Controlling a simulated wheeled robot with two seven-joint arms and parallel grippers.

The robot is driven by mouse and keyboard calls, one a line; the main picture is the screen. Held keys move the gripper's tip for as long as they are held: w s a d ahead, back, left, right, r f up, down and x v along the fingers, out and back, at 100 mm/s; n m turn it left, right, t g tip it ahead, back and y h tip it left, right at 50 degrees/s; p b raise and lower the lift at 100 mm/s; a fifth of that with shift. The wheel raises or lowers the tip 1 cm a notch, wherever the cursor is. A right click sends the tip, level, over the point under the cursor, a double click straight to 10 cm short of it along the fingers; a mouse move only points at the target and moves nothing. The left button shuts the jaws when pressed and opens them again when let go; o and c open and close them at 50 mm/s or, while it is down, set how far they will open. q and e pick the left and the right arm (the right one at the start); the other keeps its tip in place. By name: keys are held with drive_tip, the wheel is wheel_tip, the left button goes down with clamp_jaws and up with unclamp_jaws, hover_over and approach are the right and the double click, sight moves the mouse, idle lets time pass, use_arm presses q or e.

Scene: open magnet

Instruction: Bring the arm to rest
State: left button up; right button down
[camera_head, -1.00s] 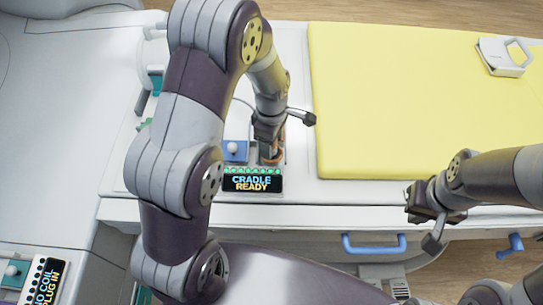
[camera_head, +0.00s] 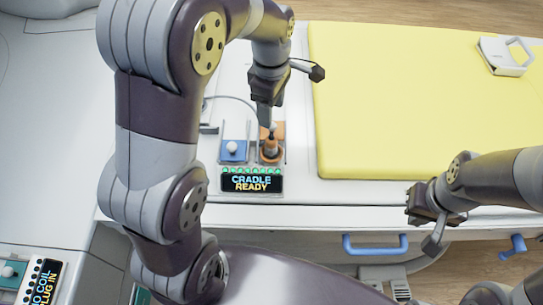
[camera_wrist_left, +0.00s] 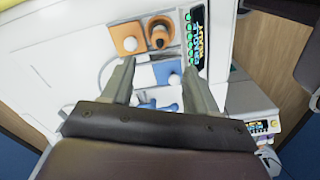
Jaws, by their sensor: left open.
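My left gripper (camera_head: 266,118) hangs just above an orange-brown plug (camera_head: 270,148) on the white table, its jaws open. In the left wrist view my left gripper (camera_wrist_left: 155,82) has its two fingers apart with nothing between them. The plug (camera_wrist_left: 158,36) stands beyond the fingertips there, in an orange holder. My right gripper (camera_head: 432,205) is at the right, above the table's front edge; whether its jaws are open is unclear. My left arm covers part of the table's left side.
A display reading "CRADLE READY" (camera_head: 252,181) stands in front of a blue block with a white knob (camera_head: 234,149). A yellow mat (camera_head: 420,100) covers the table's right, with a white handled item (camera_head: 505,56) on it. A blue handle (camera_head: 374,245) sticks out in front.

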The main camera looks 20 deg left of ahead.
idle(0.4)
use_arm(q)
drive_tip(key=s+a+f+m+t, duration=0.1)
drive_tip(key=s+f+m, duration=0.4)
drive_tip(key=s+m, duration=0.7)
drive_tip(key=m, duration=0.5)
drive_tip(key=shift+s+a+f, duration=0.2)
drive_tip(key=shift+s+a, duration=0.1)
drive_tip(key=shift+s, duration=0.1)
